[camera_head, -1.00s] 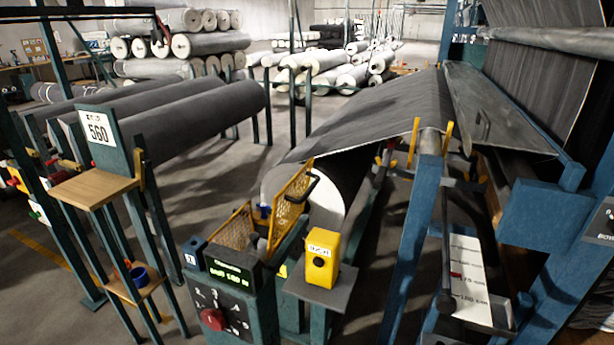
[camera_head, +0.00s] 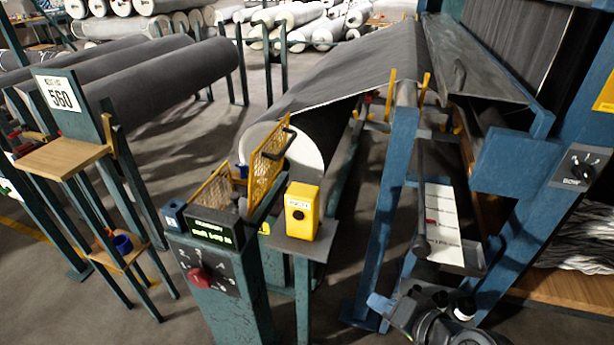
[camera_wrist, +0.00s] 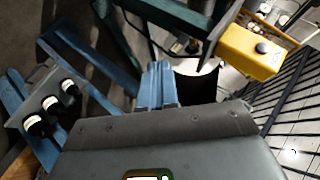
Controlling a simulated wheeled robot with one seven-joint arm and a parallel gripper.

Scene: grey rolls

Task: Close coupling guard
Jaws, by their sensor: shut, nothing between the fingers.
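The coupling guard is a yellow mesh panel (camera_head: 270,153) with a black handle on its upper edge. In the head view it stands tilted up, in front of the white end of the grey roll (camera_head: 305,155). A second yellow mesh piece (camera_head: 213,192) sits lower left of it, with a gap between the two. My gripper (camera_head: 380,303) is low at the right, well apart from the guard, beside a blue post. In the wrist view its blue fingers (camera_wrist: 157,85) are together with nothing between them.
A yellow button box (camera_head: 302,208) stands on a grey shelf right of the guard; it also shows in the wrist view (camera_wrist: 250,52). A control post (camera_head: 215,275) with a red button is in front. Blue frame posts (camera_head: 395,190) stand at right. A wooden-topped stand (camera_head: 60,157) is left.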

